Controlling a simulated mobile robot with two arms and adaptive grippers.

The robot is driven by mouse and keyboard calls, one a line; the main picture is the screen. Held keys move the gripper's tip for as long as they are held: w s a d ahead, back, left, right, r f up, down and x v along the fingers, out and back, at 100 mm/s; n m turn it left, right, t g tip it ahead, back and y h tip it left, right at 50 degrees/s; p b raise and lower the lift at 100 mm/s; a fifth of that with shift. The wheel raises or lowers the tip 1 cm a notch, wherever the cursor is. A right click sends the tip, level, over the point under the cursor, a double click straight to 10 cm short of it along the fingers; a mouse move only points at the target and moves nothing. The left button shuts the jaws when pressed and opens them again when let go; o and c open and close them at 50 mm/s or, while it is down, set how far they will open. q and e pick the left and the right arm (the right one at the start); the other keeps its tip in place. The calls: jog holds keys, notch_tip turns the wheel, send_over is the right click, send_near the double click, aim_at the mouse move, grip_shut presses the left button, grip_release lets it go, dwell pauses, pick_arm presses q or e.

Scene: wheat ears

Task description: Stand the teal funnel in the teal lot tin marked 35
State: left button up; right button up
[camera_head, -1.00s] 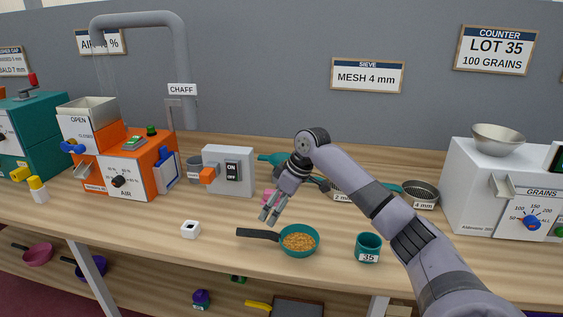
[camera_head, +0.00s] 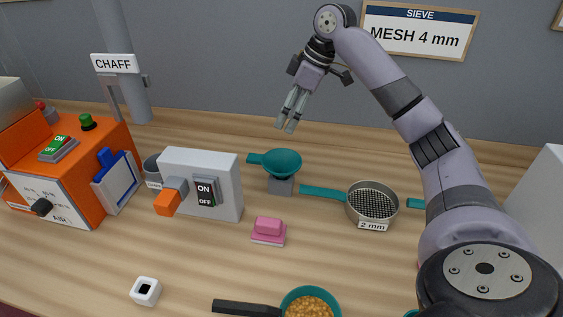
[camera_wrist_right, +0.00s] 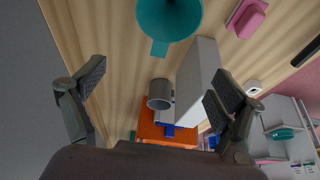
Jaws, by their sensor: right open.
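The teal funnel (camera_head: 281,162) rests upright on a small grey stand (camera_head: 281,186) at the back of the bench, its flat tab pointing left. My right gripper (camera_head: 287,125) is open and empty, pointing down above and behind the funnel, apart from it. In the right wrist view the funnel (camera_wrist_right: 168,18) shows at the top, beyond the spread fingers (camera_wrist_right: 155,85). The lot tin marked 35 cannot be made out now; only a teal sliver (camera_head: 411,313) shows at the bottom edge beside my arm. My left gripper is not in view.
A 2 mm sieve (camera_head: 372,204) lies right of the funnel. A pink block (camera_head: 268,230) and a grey switch box (camera_head: 215,182) stand nearer. A teal pan of grain (camera_head: 309,303) is at the front. An orange machine (camera_head: 60,170) stands left.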

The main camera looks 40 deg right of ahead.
jog(key=p, duration=0.2)
send_near(263, 158)
jog(key=x, duration=0.5)
jog(key=shift+s+d+f, duration=0.15)
jog(key=shift+d+f, duration=0.05)
jog(key=shift+f, duration=0.1)
jog(key=shift+a+f, duration=0.15)
jog(key=shift+f, duration=0.05)
jog(key=x, duration=0.2)
jog(key=p+x, duration=0.1)
jog(key=shift+w+a+f, duration=0.25)
jog(key=shift+w, duration=0.15)
jog(key=shift+w+a+f+p, duration=0.15)
jog(key=shift+f+p, duration=0.15)
jog(key=shift+f, duration=0.2)
jog(key=shift+c, duration=0.6)
jog(key=c, duration=1.9)
